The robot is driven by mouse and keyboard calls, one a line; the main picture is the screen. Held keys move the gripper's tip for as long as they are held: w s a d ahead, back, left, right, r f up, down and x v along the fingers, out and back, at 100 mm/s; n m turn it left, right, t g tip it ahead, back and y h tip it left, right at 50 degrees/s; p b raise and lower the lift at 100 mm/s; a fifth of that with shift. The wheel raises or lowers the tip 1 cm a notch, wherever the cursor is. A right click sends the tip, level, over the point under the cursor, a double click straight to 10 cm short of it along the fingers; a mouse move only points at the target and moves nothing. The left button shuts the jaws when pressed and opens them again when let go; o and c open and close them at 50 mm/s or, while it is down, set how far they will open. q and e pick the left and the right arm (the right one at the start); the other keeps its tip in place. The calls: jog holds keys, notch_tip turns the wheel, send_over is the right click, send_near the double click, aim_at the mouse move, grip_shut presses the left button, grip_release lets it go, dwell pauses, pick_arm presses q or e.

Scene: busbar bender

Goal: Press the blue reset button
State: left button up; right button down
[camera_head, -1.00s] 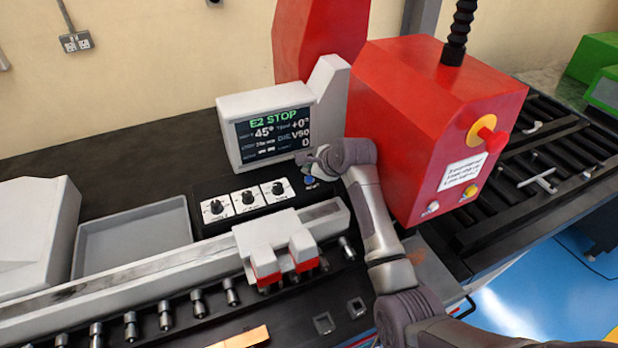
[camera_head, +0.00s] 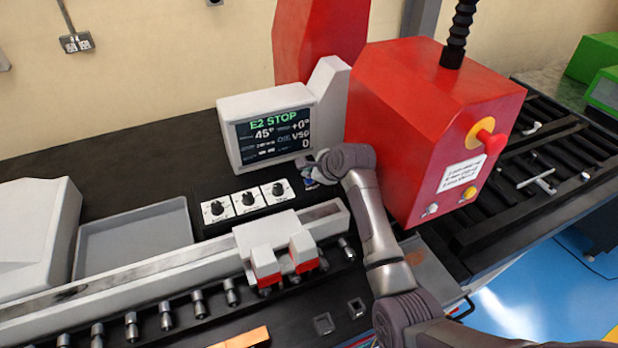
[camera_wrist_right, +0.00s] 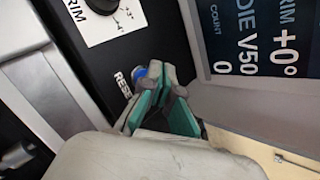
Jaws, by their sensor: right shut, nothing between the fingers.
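The blue reset button (camera_wrist_right: 140,72) shows as a small patch of blue beside the RESET lettering in the right wrist view. It sits on the black control panel (camera_wrist_right: 92,45), partly hidden by my fingertips. My right gripper (camera_wrist_right: 157,78) is shut and empty, its green-padded fingertips right at the button. I cannot tell whether they touch it. In the head view the right gripper (camera_head: 312,172) reaches down to the panel's right end, below the screen, covering most of the button. The screen (camera_head: 272,134) reads "E2 STOP". My left gripper is not in view.
Several black knobs on white plates (camera_head: 247,200) lie left of my right gripper. A red housing (camera_head: 435,120) with a red emergency knob (camera_head: 492,140) stands close to the right of my arm. A white and red clamp block (camera_head: 277,245) is in front. A grey tray (camera_head: 137,215) is empty.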

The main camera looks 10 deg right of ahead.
aim_at(310, 180)
jog(key=shift+f, duration=0.55)
dwell(0.8)
jog(key=shift+r, duration=0.95)
jog(key=shift+r, duration=2.5)
